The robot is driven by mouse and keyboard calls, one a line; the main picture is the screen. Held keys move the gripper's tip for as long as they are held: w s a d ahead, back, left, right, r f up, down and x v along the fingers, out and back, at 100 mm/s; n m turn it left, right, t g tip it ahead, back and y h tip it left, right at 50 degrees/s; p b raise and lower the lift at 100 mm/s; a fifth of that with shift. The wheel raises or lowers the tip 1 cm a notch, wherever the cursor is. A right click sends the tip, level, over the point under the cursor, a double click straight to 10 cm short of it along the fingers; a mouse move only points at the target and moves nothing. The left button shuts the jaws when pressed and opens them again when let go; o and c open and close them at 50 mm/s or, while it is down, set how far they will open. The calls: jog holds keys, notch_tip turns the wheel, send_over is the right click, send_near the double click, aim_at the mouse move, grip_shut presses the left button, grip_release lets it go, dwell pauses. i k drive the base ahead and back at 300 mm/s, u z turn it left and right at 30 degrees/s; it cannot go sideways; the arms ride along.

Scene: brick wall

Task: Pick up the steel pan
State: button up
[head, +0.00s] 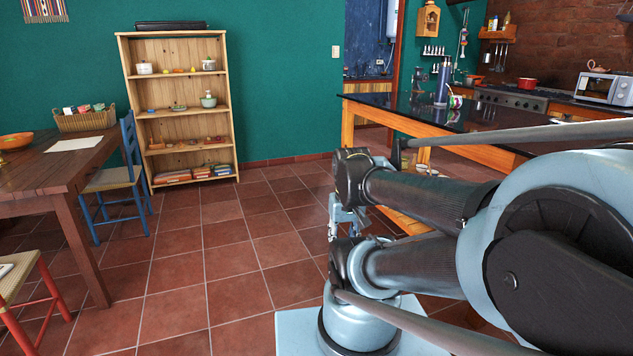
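I cannot make out for certain which thing is the steel pan. Small pot-like vessels stand on the wooden shelf unit (180,88): a pale pot (144,67) at the left of its top shelf, another small pot (208,63) at the right, and a greenish-grey pot (208,100) one shelf below. My gripper (342,222) hangs low beside my folded arm, far from the shelf. It is small and partly hidden by the arm, so its fingers do not show clearly.
A wooden table (45,170) with a basket (85,121) stands at the left, with a blue chair (122,178) beside it. A dark-topped counter (450,115) lies behind my arm. A stove (510,98) holds red pots. The tiled floor (225,225) in the middle is clear.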

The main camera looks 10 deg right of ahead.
aim_at(466, 82)
jog(key=z, duration=0.05)
jog(key=i, duration=8.05)
jog(key=z, duration=0.15)
